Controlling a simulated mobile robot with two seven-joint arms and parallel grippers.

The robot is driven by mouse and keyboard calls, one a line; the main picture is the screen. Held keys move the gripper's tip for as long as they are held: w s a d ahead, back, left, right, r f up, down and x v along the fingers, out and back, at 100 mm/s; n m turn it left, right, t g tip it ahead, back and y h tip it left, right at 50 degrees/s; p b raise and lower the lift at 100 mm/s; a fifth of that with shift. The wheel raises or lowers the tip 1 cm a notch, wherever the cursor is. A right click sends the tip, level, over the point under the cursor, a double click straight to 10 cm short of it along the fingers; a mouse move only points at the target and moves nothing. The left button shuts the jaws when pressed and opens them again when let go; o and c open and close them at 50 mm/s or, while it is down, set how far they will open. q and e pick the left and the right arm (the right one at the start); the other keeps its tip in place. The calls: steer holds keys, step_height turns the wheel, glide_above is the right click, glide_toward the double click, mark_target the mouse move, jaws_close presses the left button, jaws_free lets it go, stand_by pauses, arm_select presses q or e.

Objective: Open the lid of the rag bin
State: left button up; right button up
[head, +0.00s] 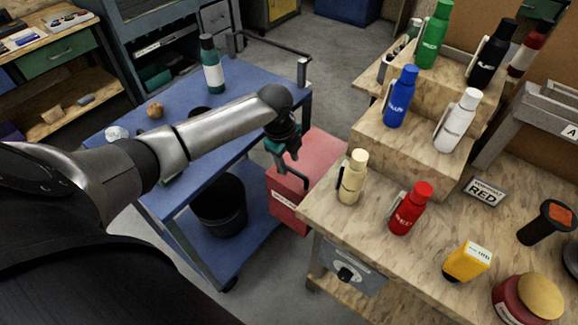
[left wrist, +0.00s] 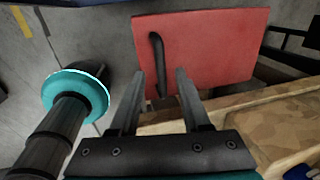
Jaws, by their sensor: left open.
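The red rag bin (head: 284,203) stands on the floor between the blue cart and the wooden bench, with a white label on its front. Its lid (head: 318,150) looks shut. In the left wrist view the flat red lid (left wrist: 215,45) fills the upper middle, with a dark bar-like handle (left wrist: 158,62) near its left side. My left gripper (head: 291,172) is over the bin. Its two fingers (left wrist: 161,82) are open, with the handle's near end between them in the picture; I cannot tell whether they touch it. My right gripper is out of view.
The wooden bench (head: 440,245) with several bottles stands close on the right of the bin. The blue cart (head: 255,85) with a black bucket (head: 218,205) is on the left, under my left arm. Grey floor (head: 335,75) is clear behind the bin.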

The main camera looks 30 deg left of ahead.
arm_select(q)
steer(key=shift+w+f, duration=0.25)
steer(key=shift+f, duration=0.65)
jaws_close()
stand_by(0.9)
